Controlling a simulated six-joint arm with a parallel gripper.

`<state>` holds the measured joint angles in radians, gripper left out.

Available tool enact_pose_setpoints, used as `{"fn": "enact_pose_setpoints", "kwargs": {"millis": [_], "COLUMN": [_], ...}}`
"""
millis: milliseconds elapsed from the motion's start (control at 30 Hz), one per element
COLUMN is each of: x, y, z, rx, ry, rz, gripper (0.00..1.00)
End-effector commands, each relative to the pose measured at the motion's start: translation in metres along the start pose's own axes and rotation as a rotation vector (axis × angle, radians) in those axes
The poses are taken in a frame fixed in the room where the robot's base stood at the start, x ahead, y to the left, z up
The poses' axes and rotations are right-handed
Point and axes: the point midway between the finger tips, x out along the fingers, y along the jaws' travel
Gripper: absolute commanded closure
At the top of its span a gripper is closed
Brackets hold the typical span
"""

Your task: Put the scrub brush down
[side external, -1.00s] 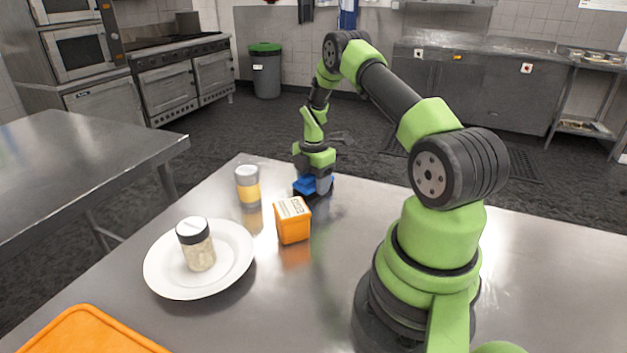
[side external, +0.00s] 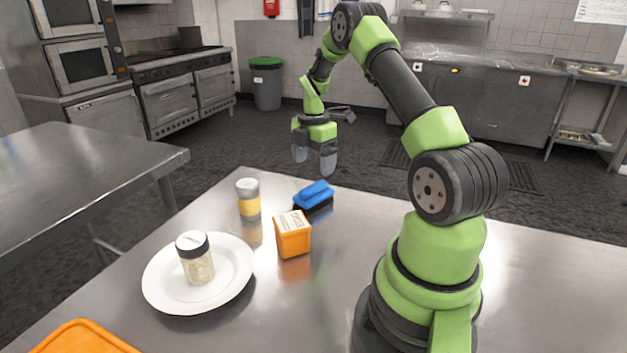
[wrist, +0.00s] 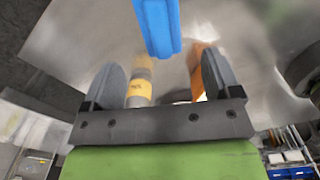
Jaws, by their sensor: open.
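The scrub brush (side external: 314,195) has a blue handle and dark bristles. It rests on the metal table (side external: 400,230) near its far edge, behind the orange box. My gripper (side external: 314,168) is open and empty, raised above the brush and apart from it. In the wrist view the blue brush (wrist: 158,25) shows at the top centre, beyond the spread fingers of my gripper (wrist: 162,85). The bristles are hidden in the wrist view.
An orange box (side external: 292,236) stands just in front of the brush. A yellow-labelled shaker (side external: 248,198) stands to its left. A white plate (side external: 160,290) bears a jar (side external: 196,262). An orange tray (side external: 80,340) lies at the front left. The table right of the brush is clear.

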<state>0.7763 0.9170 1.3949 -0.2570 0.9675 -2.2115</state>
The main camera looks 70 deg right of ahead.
Motion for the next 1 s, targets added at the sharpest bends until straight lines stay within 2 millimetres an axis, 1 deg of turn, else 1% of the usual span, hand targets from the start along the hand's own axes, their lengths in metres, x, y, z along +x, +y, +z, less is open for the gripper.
{"fn": "enact_pose_setpoints", "kwargs": {"millis": [33, 167, 267, 367, 467, 500, 567, 600, 667, 700, 767, 833, 900, 1000], "x": [-0.009, -0.022, -0.035, -0.062, -0.101, -0.117, -0.140, -0.154, -0.172, -0.183, -0.196, -0.207, -0.214, -0.217], "y": [0.001, 0.001, 0.001, 0.001, -0.006, -0.012, -0.025, -0.036, -0.054, -0.068, -0.090, -0.117, -0.146, -0.182], "z": [0.000, 0.000, -0.007, -0.028, -0.065, -0.082, -0.106, -0.122, -0.143, -0.156, -0.173, -0.191, -0.204, -0.216], "rx": [0.001, 0.000, 0.024, 0.110, 0.258, 0.330, 0.442, 0.514, 0.625, 0.698, 0.806, 0.931, 1.053, 1.209], "ry": [-0.001, -0.001, -0.002, 0.000, 0.020, 0.036, 0.071, 0.098, 0.149, 0.186, 0.249, 0.330, 0.414, 0.530], "rz": [0.004, 0.002, 0.014, 0.056, 0.123, 0.152, 0.191, 0.215, 0.246, 0.261, 0.277, 0.282, 0.271, 0.232], "gripper": [0.16, 0.16, 0.16, 0.16, 0.16, 0.16, 0.16, 0.16, 0.16, 0.16, 0.16, 0.16, 0.16, 0.16]}}
